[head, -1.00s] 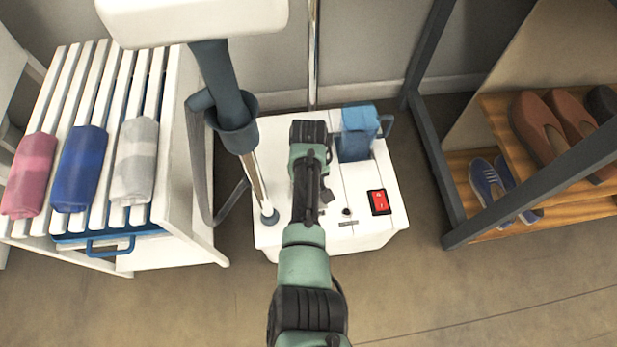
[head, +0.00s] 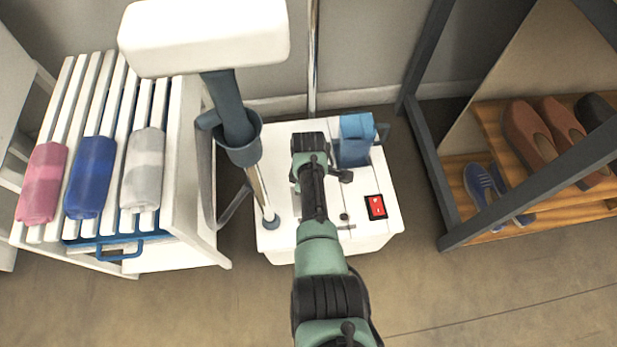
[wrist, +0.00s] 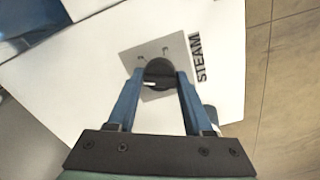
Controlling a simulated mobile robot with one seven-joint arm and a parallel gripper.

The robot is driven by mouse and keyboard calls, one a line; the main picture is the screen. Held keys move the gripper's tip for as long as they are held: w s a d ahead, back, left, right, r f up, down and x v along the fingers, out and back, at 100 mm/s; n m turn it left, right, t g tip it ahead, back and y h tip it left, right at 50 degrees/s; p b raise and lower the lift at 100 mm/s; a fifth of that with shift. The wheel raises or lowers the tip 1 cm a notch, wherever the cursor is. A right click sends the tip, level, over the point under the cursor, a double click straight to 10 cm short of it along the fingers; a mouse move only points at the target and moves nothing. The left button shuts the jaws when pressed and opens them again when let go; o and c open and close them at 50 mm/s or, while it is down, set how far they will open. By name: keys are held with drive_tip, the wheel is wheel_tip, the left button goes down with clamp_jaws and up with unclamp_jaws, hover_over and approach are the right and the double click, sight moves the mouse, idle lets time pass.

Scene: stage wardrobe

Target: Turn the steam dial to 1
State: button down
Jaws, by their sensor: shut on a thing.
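The steam dial (wrist: 160,73) is a round black knob on a grey square plate (wrist: 176,46), beside the printed word STEAM (wrist: 200,58) in the wrist view. A short white mark shows on the knob's lower left. Small marks stand on the plate above the knob, too blurred to read. My gripper (wrist: 161,76) is shut on the dial, one blue finger on each side. In the head view my gripper (head: 309,150) is over the white steamer base (head: 278,238) and hides the dial.
A red switch (head: 376,207) and a blue tank (head: 355,140) sit on the base to the right. The steamer's pole and dark holder (head: 238,140) rise close on the left. A slatted rack with rolled towels stands left; a shoe rack (head: 448,235) stands right.

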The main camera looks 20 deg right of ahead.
drive_tip(key=n, duration=0.4)
drive_tip(key=shift+w+a+n, duration=0.1)
drive_tip(key=shift+n, duration=0.2)
idle(0.5)
drive_tip(key=shift+c, duration=1.5)
unclamp_jaws()
drive_tip(key=shift+p, duration=0.3)
wheel_tip(320, 180, up, 13)
drive_tip(key=p, duration=0.8)
